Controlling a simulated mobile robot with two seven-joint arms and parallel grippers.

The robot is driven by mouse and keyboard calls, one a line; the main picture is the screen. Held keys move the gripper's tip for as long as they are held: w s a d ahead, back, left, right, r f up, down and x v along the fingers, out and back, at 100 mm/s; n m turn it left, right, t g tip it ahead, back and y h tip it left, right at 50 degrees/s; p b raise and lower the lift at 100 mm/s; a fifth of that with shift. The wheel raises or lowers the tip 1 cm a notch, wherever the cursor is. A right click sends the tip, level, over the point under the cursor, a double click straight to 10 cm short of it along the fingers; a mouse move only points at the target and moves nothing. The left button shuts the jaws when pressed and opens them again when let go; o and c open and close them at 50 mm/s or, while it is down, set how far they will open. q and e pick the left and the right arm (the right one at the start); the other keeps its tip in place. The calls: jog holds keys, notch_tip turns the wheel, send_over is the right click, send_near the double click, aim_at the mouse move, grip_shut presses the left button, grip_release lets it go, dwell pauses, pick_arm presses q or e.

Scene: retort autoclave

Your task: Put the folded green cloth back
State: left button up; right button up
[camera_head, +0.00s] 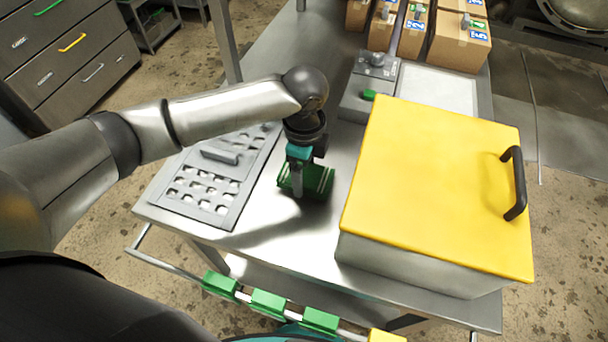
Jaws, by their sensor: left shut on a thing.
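The folded green cloth (320,181) is in the middle of the steel table, between the perforated grey plate and the yellow-lidded box. My left gripper (298,192) reaches down over it from the left and is shut on it. The fingers cover part of the cloth. I cannot tell whether the cloth touches the tabletop or is held just above it. My right gripper is not in view.
A perforated plate (232,205) lies left on the table (290,235). A large yellow-lidded box (430,185) takes up the right side. Green pieces (268,303) hang on a front rail (160,262). Cardboard boxes (458,50) stand at the back.

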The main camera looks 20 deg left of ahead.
aim_at(304, 173)
pick_arm(q)
jog(key=shift+f, duration=0.65)
jog(key=o, duration=1)
jog(key=shift+f, duration=0.1)
notch_tip(304, 173, up, 12)
jog(key=p, duration=0.2)
jog(key=shift+p, duration=0.3)
